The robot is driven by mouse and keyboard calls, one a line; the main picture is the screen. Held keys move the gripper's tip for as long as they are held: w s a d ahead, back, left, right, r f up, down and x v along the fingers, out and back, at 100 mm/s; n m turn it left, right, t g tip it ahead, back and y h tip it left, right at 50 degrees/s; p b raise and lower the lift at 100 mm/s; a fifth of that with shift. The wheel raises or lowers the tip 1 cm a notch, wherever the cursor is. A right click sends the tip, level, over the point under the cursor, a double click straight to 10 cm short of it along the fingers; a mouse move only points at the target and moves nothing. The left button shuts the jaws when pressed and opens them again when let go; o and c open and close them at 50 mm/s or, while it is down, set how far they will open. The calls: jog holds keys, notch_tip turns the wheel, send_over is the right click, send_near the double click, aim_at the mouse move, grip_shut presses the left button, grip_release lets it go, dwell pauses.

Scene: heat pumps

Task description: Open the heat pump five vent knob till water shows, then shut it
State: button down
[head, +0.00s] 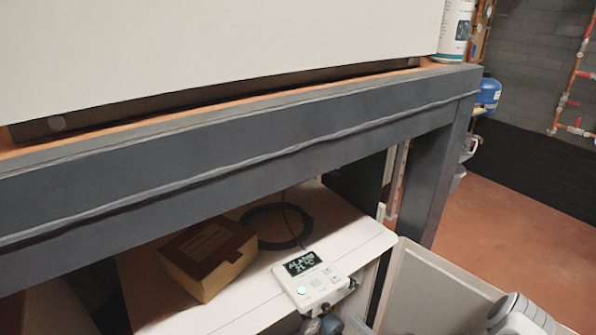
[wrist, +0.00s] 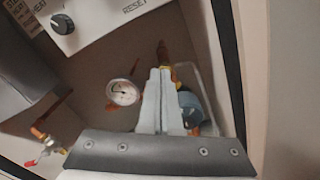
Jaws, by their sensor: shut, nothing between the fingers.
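In the wrist view my gripper (wrist: 160,74) is shut, its two pale fingers together, reaching into an open white cabinet. Just beyond the tips is a brass fitting (wrist: 170,72) with a copper stub above it. A blue-grey rounded part (wrist: 191,105) is right of the fingers, partly hidden by them. I cannot tell which part is the vent knob, nor whether the fingers touch anything. No water is visible. In the head view a white unit with a display (head: 310,282) reading "ALARM 21°C" sits under the bench; my gripper cannot be made out there.
A round gauge (wrist: 122,92) is left of the fingers. A red-handled valve (wrist: 32,162) is at lower left; a panel with a dial (wrist: 62,24) is above. In the head view a cardboard box (head: 207,262) and black cable coil lie under the grey bench (head: 240,150).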

jog(key=b+x, duration=0.1)
jog(key=x, duration=0.6)
jog(key=shift+s+f+b, duration=0.1)
jog(key=shift+f+b, duration=0.3)
jog(key=shift+b, duration=0.2)
dwell(0.7)
jog(key=shift+w+d+f+b, duration=0.3)
jog(key=shift+d+f+b, duration=0.25)
jog(key=shift+b, duration=0.6)
jog(key=v, duration=0.4)
jog(key=p+v, duration=0.1)
jog(key=shift+d+r, duration=0.4)
jog(key=shift+d, duration=0.25)
jog(key=shift+a, duration=0.1)
